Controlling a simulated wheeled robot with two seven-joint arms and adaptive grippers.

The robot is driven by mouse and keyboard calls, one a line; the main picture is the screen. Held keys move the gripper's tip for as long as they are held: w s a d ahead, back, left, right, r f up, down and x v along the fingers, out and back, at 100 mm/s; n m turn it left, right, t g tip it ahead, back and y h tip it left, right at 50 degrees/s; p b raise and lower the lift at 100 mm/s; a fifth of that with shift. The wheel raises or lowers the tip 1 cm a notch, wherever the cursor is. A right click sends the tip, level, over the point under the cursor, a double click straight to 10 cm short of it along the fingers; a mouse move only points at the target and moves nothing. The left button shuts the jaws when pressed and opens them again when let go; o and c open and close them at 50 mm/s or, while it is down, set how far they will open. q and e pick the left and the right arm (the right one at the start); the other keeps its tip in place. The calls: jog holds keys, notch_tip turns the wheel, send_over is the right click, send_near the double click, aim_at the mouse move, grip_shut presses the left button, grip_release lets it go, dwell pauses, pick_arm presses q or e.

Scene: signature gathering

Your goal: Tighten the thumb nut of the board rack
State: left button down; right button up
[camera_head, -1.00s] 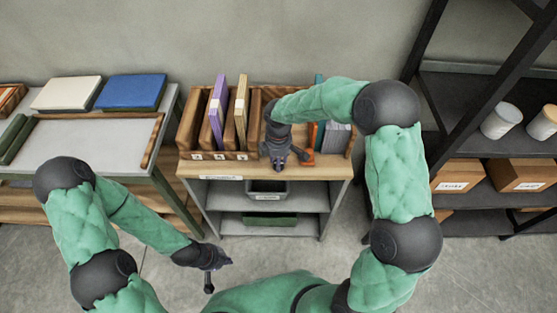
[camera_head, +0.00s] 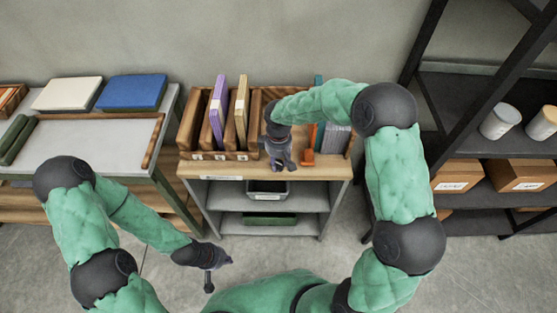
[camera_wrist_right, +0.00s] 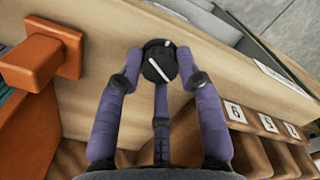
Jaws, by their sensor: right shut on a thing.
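The board rack (camera_head: 250,153) is a wooden rack with slots on top of the small shelf unit. In the right wrist view its front edge with number labels (camera_wrist_right: 236,113) shows at the right. The thumb nut (camera_wrist_right: 158,68) is a round black knob with white marks. My right gripper (camera_wrist_right: 160,75) has its purple-grey fingers around the nut and is shut on it. In the head view the right gripper (camera_head: 282,163) is at the rack's front, hiding the nut. My left gripper (camera_head: 222,262) hangs low at the front left, away from the rack; its fingers are too small to judge.
An orange block-like part (camera_head: 307,157) is just right of my right gripper, and also shows in the right wrist view (camera_wrist_right: 42,62). Purple (camera_head: 219,105) and cream boards (camera_head: 241,108) stand in the slots. A grey bin (camera_head: 268,188) is on the shelf below.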

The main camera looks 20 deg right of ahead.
aim_at(279, 163)
jog(key=m, duration=0.5)
jog(key=shift+m, duration=0.3)
jog(key=m+b, duration=0.1)
jog(key=m, duration=0.4)
jog(key=shift+m, duration=0.3)
jog(key=o, duration=1.1)
jog(key=shift+o, duration=0.2)
notch_tip(279, 163, up, 12)
dwell(0.3)
